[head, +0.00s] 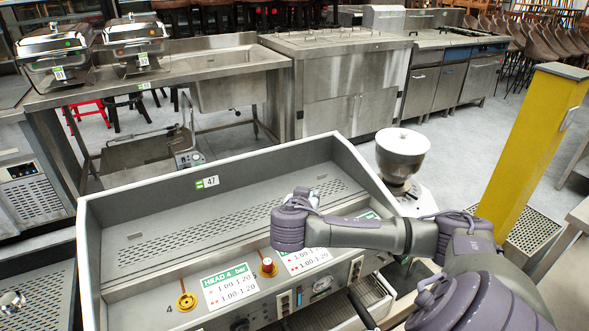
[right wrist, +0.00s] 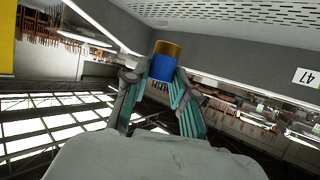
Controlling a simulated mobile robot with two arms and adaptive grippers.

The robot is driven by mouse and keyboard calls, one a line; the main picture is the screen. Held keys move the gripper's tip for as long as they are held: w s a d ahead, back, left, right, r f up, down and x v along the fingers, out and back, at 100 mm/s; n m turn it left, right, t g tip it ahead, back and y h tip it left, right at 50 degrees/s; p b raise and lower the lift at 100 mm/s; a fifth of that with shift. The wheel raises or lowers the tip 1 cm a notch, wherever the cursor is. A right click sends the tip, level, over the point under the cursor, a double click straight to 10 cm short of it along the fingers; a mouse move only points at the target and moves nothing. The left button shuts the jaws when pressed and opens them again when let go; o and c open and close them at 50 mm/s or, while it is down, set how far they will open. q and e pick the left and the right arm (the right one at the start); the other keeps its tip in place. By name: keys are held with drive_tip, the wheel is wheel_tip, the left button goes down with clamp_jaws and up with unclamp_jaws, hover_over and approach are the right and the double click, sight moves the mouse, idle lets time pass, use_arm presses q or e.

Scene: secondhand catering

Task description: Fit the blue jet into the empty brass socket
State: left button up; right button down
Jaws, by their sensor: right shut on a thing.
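My right gripper (head: 308,194) is shut on the blue jet, held above the grey top of the machine. In the right wrist view, the jet (right wrist: 166,66) is a short cylinder with a blue band and a brass-coloured end, between the fingertips of my right gripper (right wrist: 160,82). In the head view the gripper mostly hides the jet. The empty brass socket (head: 186,301) is a ring on the machine's front ledge beside the number 4, left of and nearer than the gripper. My left gripper is out of view.
Raised walls of the grey machine (head: 205,180) enclose the ledge.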

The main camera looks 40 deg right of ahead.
drive_tip(key=w+a+f+n+t+y+p, duration=0.2)
drive_tip(key=a+n+y, duration=0.2)
drive_tip(key=a, duration=0.7)
drive_tip(key=w+a+f+n+t+y+p, duration=0.1)
drive_tip(key=w+a+f+n+t+y, duration=0.25)
drive_tip(key=a, duration=0.85)
drive_tip(key=w+a+n+t+y+p, duration=0.15)
drive_tip(key=a+n+y, duration=0.35)
drive_tip(key=a, duration=0.6)
drive_tip(key=shift+f+b, duration=3.55)
drive_tip(key=shift+f, duration=0.8)
